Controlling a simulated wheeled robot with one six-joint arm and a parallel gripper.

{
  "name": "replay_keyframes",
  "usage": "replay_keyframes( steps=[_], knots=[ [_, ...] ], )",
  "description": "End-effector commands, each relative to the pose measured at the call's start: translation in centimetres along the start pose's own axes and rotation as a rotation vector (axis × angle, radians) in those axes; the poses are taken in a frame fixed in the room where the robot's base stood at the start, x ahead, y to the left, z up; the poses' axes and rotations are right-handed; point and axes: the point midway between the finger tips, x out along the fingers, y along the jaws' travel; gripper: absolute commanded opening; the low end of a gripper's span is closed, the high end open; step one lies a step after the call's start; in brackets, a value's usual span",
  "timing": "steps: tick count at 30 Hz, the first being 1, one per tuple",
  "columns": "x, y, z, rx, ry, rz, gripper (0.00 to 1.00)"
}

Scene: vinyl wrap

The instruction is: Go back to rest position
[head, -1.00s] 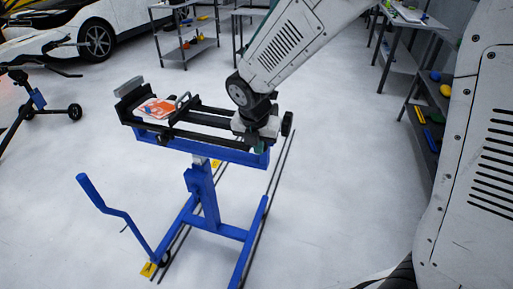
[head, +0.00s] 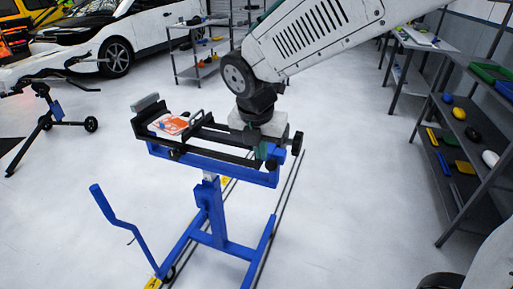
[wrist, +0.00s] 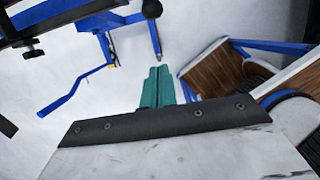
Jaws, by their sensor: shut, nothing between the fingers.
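My gripper (wrist: 157,88) shows in the wrist view as two teal fingers pressed together, with nothing between them. In the head view, my gripper (head: 262,151) is mostly hidden below the white wrist, in front of the right end of the blue stand (head: 213,215). Whether it touches the stand cannot be told. The stand's black frame (head: 205,147) holds an orange and white piece (head: 170,124) at its left end. The stand also shows in the wrist view (wrist: 78,92), beyond the fingers at upper left.
A grey shelf rack (head: 470,150) with small coloured items stands at right. A table (head: 420,40) and another rack (head: 200,65) stand behind. A white car (head: 140,40) is at back left, with a black tripod-like stand (head: 48,115) before it. Floor between is open.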

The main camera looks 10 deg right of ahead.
Motion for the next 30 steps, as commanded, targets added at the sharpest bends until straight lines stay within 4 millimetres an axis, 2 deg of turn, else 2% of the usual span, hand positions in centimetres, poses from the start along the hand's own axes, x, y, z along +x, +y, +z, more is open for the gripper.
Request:
replay_keyframes(
  steps=[5, 8, 11, 17, 24, 27, 30],
  knots=[
    [-0.2, -0.1, 0.0, 0.049, 0.001, -0.002, 0.0],
    [-0.1, -0.4, -0.3, 0.199, 0.012, -0.019, 0.0],
    [0.3, -1.8, -1.6, 0.452, 0.039, -0.07, 0.0],
    [-1.3, -7.8, -3.6, 1.13, 0.063, -0.164, 0.0],
    [-4.3, -17.4, -6.3, 2.029, 0.07, -0.262, 0.0],
    [-5.3, -20.7, -7.8, 2.32, 0.079, -0.28, 0.0],
    [-5.9, -23.0, -8.8, 2.492, 0.099, -0.267, 0.0]
  ],
)
